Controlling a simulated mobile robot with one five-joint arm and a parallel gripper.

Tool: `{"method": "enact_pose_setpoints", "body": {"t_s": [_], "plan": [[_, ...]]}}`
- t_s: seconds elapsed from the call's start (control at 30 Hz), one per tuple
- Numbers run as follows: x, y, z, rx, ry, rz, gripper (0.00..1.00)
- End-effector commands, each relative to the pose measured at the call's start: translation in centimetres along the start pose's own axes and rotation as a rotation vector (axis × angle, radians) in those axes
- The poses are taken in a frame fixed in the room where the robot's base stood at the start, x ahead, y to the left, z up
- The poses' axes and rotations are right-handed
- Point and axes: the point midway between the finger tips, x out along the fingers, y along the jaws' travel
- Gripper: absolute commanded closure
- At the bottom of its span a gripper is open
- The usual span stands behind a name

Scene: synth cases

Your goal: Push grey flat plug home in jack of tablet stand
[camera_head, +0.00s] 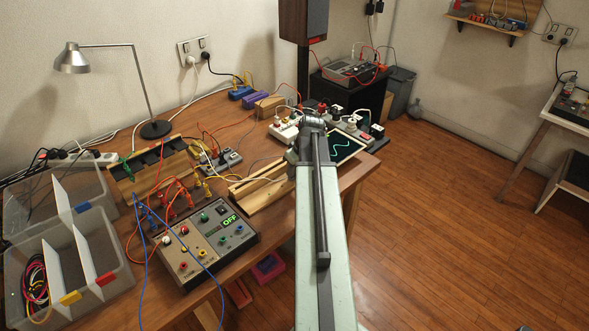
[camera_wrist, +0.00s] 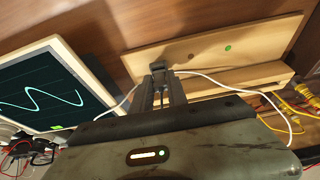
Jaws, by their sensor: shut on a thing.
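In the wrist view my gripper (camera_wrist: 160,84) is shut on a small dark grey plug (camera_wrist: 158,67), mostly hidden by the fingers. A pale wooden stand (camera_wrist: 150,62), which I take for the tablet stand, lies just beyond the fingertips. Its face has a dark round spot (camera_wrist: 190,57), possibly the jack, and a green dot (camera_wrist: 228,48). The plug overlaps the stand's near edge in the picture; I cannot tell whether they touch. In the head view the wooden stand (camera_head: 262,192) shows left of my arm, which hides my fingers and the plug.
A tablet with a wave trace (camera_wrist: 42,88) lies left of my gripper. A white cable (camera_wrist: 215,84) passes close to the fingers. A meter box (camera_head: 207,238), a clip rack (camera_head: 150,172) and loose leads crowd the bench to the left. The floor (camera_head: 450,210) at right is clear.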

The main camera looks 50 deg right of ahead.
Motion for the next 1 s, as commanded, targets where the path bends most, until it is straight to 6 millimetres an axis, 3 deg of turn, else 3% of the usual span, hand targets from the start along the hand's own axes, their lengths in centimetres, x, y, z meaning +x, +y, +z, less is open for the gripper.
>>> {"method": "enact_pose_setpoints", "body": {"t_s": [0.1,0.13,0.2,0.63,1.0], "plan": [[0.4,0.0,0.1,0.000,0.000,0.000,1.00],[0.3,0.0,0.1,0.000,0.000,0.000,0.73],[0.2,0.0,0.1,0.000,0.000,0.000,0.56],[-0.6,0.0,0.0,0.000,0.000,0.000,0.56],[-7.0,0.0,-0.1,0.001,0.000,0.000,0.56]]}}
